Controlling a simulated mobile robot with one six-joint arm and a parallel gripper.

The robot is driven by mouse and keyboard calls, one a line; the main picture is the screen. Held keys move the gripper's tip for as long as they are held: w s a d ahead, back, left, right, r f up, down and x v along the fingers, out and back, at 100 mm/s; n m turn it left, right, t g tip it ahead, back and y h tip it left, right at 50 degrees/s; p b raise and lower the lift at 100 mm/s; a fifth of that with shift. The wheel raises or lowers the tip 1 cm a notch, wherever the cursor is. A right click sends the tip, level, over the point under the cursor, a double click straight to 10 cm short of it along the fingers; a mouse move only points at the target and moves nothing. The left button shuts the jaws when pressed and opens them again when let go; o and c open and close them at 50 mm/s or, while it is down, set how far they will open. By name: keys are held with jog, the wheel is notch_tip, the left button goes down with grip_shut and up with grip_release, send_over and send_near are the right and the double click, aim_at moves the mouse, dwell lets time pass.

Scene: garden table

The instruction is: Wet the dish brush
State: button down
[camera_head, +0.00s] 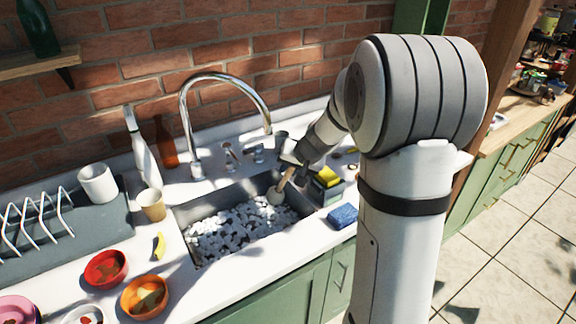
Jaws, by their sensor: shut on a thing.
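The dish brush (278,191) has a light wooden handle and a rounded pale head. It is tilted, with its head low at the right end of the sink, at or just above the white foam; I cannot tell whether they touch. My gripper (291,168) is shut on the upper handle, over the sink's back right corner. The grey sink (187,214) is set in the white counter and is full of white foam (225,228). A chrome tap (224,77) arches over the back of the sink, left of my gripper.
A yellow sponge (327,176) on a dark holder and a blue sponge (343,215) sit right of the sink. Left are a tan cup (152,205), white mug (98,184), dish rack (30,228), red bowl (105,268) and orange bowl (145,296). Bottles stand behind.

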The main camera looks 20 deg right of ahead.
notch_tip(320, 180, down, 10)
jog(key=b, duration=0.9)
jog(key=shift+f, duration=0.25)
jog(key=shift+s+r, duration=0.1)
dwell(0.5)
notch_tip(320, 180, up, 15)
jog(key=p, duration=1)
jog(key=shift+p, duration=0.4)
